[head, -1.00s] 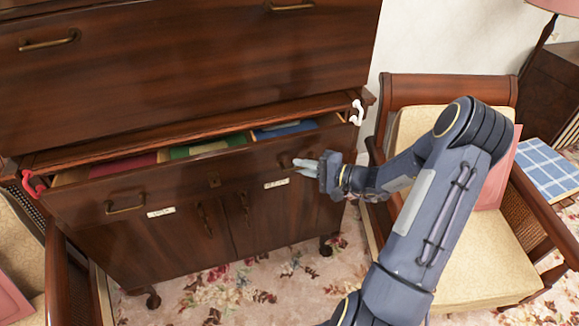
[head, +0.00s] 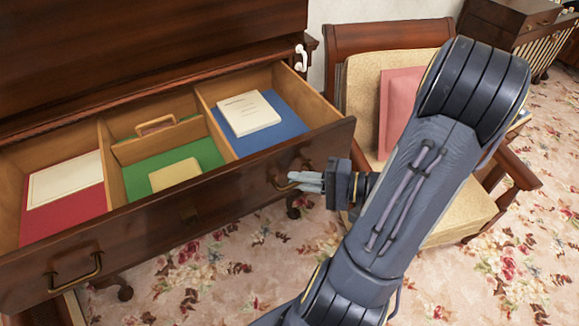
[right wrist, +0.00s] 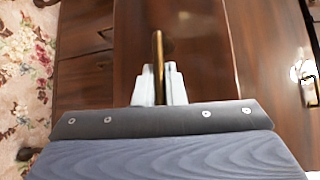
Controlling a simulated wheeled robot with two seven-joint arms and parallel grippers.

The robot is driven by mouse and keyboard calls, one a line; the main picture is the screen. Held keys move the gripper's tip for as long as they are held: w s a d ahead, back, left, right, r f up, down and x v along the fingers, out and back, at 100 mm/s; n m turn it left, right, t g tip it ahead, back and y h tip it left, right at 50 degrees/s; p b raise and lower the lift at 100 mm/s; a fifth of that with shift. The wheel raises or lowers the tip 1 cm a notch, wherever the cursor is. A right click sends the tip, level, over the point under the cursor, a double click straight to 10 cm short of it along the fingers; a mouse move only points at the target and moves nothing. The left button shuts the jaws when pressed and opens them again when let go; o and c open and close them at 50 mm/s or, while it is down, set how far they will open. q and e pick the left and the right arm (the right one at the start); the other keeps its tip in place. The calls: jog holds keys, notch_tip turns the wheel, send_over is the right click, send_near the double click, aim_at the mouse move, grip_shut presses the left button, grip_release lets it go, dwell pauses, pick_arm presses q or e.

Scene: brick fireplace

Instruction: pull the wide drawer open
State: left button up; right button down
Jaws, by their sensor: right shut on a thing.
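The wide drawer (head: 225,187) is pulled well out of the dark wooden cabinet in the head view. Its inside shows three compartments with red, green and blue bottoms. A brass handle (head: 76,272) is on the left of its front. My right gripper (head: 300,180) is at the right brass handle (head: 278,184), its fingers closed on it. In the right wrist view the pale fingertips (right wrist: 160,84) pinch the upright-looking brass handle bar (right wrist: 158,55) against the dark drawer front. My left gripper is not in view.
A white booklet (head: 248,113) lies in the blue compartment, a cream card (head: 66,178) in the red one, and a tan pad (head: 175,174) and wooden-handled divider (head: 156,125) in the green one. A cushioned armchair (head: 365,95) stands at the right. Floral carpet (head: 225,265) lies in front.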

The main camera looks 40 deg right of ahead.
jog(key=shift+s+a, duration=0.15)
jog(key=shift+s, duration=0.4)
jog(key=shift+s+a, duration=0.15)
jog(key=shift+s, duration=0.4)
jog(key=c, duration=1.5)
grip_release()
jog(key=v, duration=0.8)
jog(key=shift+b, duration=0.4)
jog(key=shift+w, duration=0.15)
